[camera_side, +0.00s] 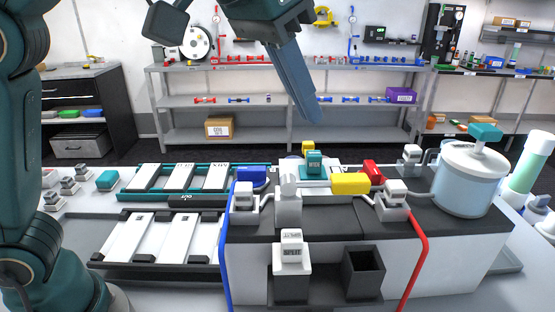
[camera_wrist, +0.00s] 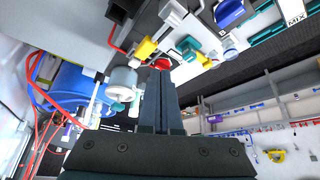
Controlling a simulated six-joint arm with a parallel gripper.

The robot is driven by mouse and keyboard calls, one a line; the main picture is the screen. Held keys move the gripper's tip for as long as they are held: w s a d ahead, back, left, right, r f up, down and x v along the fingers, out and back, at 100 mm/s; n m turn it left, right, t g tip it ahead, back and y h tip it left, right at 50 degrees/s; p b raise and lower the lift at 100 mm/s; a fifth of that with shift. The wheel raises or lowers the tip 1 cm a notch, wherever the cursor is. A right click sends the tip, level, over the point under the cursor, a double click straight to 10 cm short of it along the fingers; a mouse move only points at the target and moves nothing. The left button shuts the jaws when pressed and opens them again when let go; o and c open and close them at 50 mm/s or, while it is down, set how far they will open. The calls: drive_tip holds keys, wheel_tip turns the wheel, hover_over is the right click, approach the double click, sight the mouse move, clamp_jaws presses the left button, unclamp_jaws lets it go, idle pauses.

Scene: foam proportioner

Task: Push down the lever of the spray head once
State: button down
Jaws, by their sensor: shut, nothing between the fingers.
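My gripper (camera_side: 315,119) is in the air with its long blue-grey fingers closed together and pointing down, empty. In the wrist view the fingers (camera_wrist: 160,80) lie side by side. Below the tips in the side view is a small grey and white assembly on the dark-topped bench unit. It carries a teal labelled block (camera_side: 314,162), a yellow handle (camera_side: 350,184), a red handle (camera_side: 373,172) and a blue handle (camera_side: 252,176). I cannot tell which of these is the spray head's lever. The fingertips are clear of the teal block.
A pale tank (camera_side: 467,182) with a teal-topped lid stands right. A blue hose (camera_side: 223,250) and a red hose (camera_side: 415,265) run down the unit's front. A black open box (camera_side: 363,273) and a white labelled block (camera_side: 291,258) are in front. White panels in trays lie left.

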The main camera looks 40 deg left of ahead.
drive_tip(key=d+f, duration=0.1)
drive_tip(key=d+f+m, duration=0.1)
drive_tip(key=d, duration=0.1)
drive_tip(key=shift+w, duration=0.1)
drive_tip(key=shift+f, duration=0.1)
